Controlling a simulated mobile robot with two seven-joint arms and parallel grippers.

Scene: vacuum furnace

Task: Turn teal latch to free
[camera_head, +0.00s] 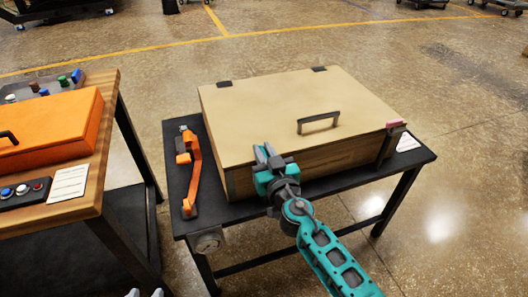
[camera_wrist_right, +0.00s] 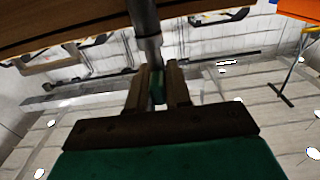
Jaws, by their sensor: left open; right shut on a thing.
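The teal latch (camera_wrist_right: 158,86) shows in the right wrist view as a small teal piece at the end of a grey metal rod (camera_wrist_right: 146,30). My right gripper (camera_wrist_right: 158,90) is shut on it, one finger on each side. The box's tan lid (camera_head: 270,95) with a dark handle (camera_head: 319,121) is down. My left gripper (camera_head: 145,293) shows only its fingertips at the bottom edge, apart and empty.
The box stands on a black table (camera_head: 205,217). An orange tool (camera_head: 191,175) lies left of it. A dark bracket with a pink top (camera_head: 393,123) is at the right corner. A wooden table (camera_head: 100,165) with an orange case (camera_head: 50,130) stands at left, across a gap.

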